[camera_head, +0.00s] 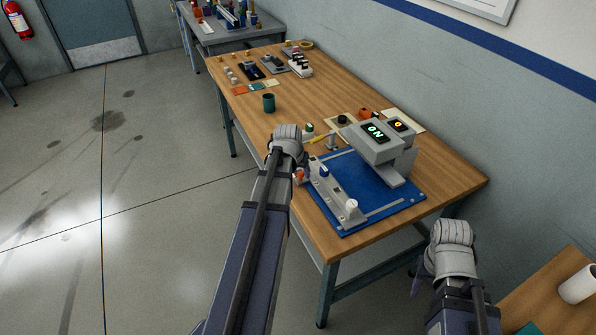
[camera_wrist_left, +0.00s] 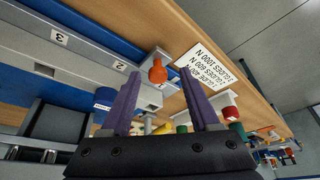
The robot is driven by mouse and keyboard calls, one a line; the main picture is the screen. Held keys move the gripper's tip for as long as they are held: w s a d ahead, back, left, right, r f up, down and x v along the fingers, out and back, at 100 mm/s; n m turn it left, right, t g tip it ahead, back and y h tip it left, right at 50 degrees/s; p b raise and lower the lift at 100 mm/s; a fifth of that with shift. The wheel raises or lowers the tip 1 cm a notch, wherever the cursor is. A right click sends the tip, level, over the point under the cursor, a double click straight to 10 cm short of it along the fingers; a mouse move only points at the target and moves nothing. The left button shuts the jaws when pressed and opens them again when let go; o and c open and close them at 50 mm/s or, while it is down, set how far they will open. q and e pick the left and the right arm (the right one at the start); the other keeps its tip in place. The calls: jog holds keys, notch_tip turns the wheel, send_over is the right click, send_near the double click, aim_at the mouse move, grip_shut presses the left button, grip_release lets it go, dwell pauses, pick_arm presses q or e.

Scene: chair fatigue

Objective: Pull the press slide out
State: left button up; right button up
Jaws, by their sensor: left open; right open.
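The press stands on a blue base plate (camera_head: 375,185), with a grey head (camera_head: 375,142) showing a lit green display. A grey slide bar (camera_head: 332,190) runs along its near left side. An orange knob (camera_head: 299,175) is at the bar's far left end; the wrist view also shows this knob (camera_wrist_left: 158,72) beside a rail with marks 2 and 3. My left gripper (camera_wrist_left: 160,76) is open, its purple fingers on either side of the knob in that view; contact cannot be told. In the head view my left gripper (camera_head: 291,158) is over the table's near edge. My right gripper (camera_head: 430,268) is open, off the table.
A white label card (camera_wrist_left: 208,68) lies near the knob. A green cup (camera_head: 268,103), several small parts and trays stand farther back on the wooden table (camera_head: 240,85). The floor at left is clear.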

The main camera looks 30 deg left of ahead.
pick_arm(q)
jog(key=p+v, duration=0.6)
jog(key=v, duration=0.1)
jog(key=shift+s, duration=0.1)
dwell(0.4)
jog(key=s+d+f+m+g+h, duration=0.1)
jog(key=s+d+m+g, duration=0.15)
jog(key=d, duration=1.65)
jog(key=s+d+m+g, duration=0.1)
jog(key=s+d+m, duration=0.1)
jog(key=s+d, duration=0.3)
jog(key=s+d+m+g+y, duration=0.1)
jog(key=s+d+m, duration=0.1)
jog(key=s+d, duration=0.4)
jog(key=d, duration=0.4)
jog(key=shift+d+f, duration=0.2)
jog(key=shift+d, duration=0.2)
jog(key=shift+c, duration=0.2)
